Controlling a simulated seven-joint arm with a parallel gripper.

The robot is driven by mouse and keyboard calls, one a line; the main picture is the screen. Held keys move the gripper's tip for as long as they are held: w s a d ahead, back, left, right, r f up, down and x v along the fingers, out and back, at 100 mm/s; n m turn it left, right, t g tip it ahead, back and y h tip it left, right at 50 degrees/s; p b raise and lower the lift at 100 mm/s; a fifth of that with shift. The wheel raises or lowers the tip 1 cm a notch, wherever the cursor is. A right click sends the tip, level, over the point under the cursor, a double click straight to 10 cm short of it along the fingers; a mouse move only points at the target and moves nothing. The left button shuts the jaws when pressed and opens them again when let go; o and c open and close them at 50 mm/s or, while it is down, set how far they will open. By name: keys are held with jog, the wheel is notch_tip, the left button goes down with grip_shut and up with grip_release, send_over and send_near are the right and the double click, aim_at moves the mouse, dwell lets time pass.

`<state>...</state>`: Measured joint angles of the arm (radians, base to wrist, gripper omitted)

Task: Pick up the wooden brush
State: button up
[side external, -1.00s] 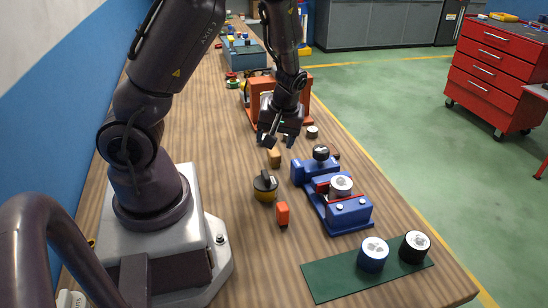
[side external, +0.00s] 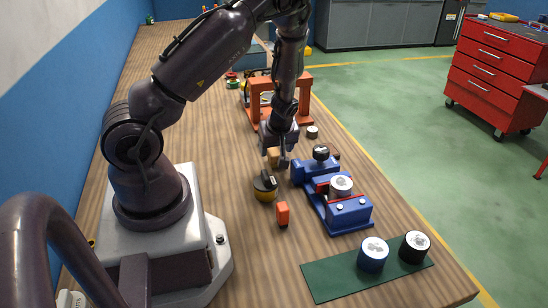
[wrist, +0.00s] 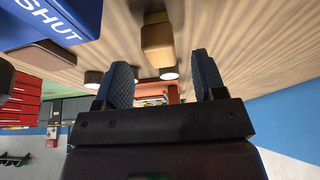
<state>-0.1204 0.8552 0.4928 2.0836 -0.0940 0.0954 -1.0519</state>
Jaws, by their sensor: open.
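The wooden brush appears to be the small tan block (side external: 273,156) on the wooden bench, left of the blue clamp fixture. In the wrist view the tan block (wrist: 157,42) is ahead of the gap between my fingers. Its bristles cannot be made out clearly. My gripper (side external: 276,158) points down right at the block in the side view, and a finger partly covers it. In the wrist view my gripper (wrist: 160,75) is open, with nothing held between its fingers.
The blue clamp fixture (side external: 348,214) stands close on the right. A yellow and black round object (side external: 265,189) and an orange block (side external: 282,213) are in front. An orange frame (side external: 302,88) stands behind. A green mat (side external: 325,283) holds two cylinders.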

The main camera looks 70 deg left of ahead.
aim_at(274, 152)
jog(key=x, duration=0.4)
jog(key=shift+f, duration=0.15)
jog(key=c, duration=1)
notch_tip(274, 152, up, 10)
jog(key=shift+r, duration=0.1)
